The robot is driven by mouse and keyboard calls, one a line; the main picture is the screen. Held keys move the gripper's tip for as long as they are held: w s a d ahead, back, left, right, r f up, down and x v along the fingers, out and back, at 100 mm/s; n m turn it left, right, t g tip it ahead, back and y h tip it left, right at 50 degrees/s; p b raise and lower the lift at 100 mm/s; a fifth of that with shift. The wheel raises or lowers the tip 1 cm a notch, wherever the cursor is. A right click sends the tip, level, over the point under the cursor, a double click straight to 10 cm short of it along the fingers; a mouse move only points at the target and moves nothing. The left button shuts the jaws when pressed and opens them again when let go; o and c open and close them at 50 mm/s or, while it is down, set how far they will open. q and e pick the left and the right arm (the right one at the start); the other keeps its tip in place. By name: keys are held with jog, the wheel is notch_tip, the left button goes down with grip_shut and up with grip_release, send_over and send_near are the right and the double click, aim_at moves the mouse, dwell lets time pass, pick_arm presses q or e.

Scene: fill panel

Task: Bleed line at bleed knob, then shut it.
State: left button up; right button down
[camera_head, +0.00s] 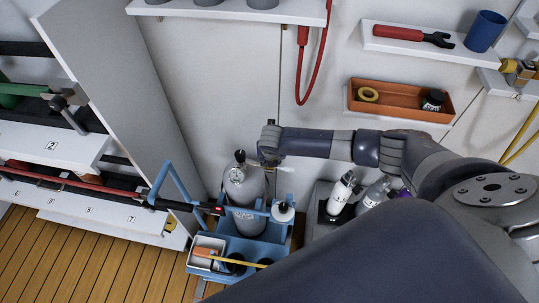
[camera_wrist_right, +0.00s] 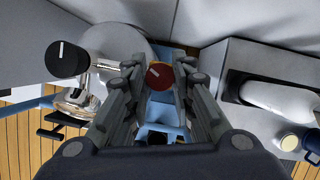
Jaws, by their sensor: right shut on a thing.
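The red bleed knob (camera_wrist_right: 159,75), with a pale line on its face, sits between the fingertips of my right gripper (camera_wrist_right: 158,78) in the right wrist view. The gripper is shut on it. In the head view my right gripper (camera_head: 270,158) is just right of the top of a grey cylinder (camera_head: 240,188), and the red knob is hidden there. The cylinder has a black knob (camera_head: 240,155) on top. In the right wrist view this black knob (camera_wrist_right: 68,60) has a white line and stands left of the fingers, apart from them. My left gripper is not in view.
The cylinder stands in a blue carrier (camera_head: 232,246) with a white bottle (camera_head: 283,212). A grey box with several bottles (camera_head: 341,194) stands to the right. A white panel (camera_head: 120,80) rises at left. An orange tray (camera_head: 400,112) is on the wall. Wooden floor (camera_head: 60,260) is free at lower left.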

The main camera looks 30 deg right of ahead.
jog(key=n+y, duration=0.1)
jog(key=n, duration=0.2)
jog(key=n+y, duration=0.1)
jog(key=n, duration=0.1)
jog(key=shift+d+n, duration=0.15)
jog(key=shift+n, duration=0.25)
jog(key=shift+b, duration=0.3)
jog(key=c, duration=1.3)
grip_release()
jog(key=shift+c, duration=0.2)
jog(key=v, duration=1.2)
jog(key=shift+s+d, duration=0.25)
jog(key=shift+s, duration=0.05)
jog(key=shift+f, duration=0.15)
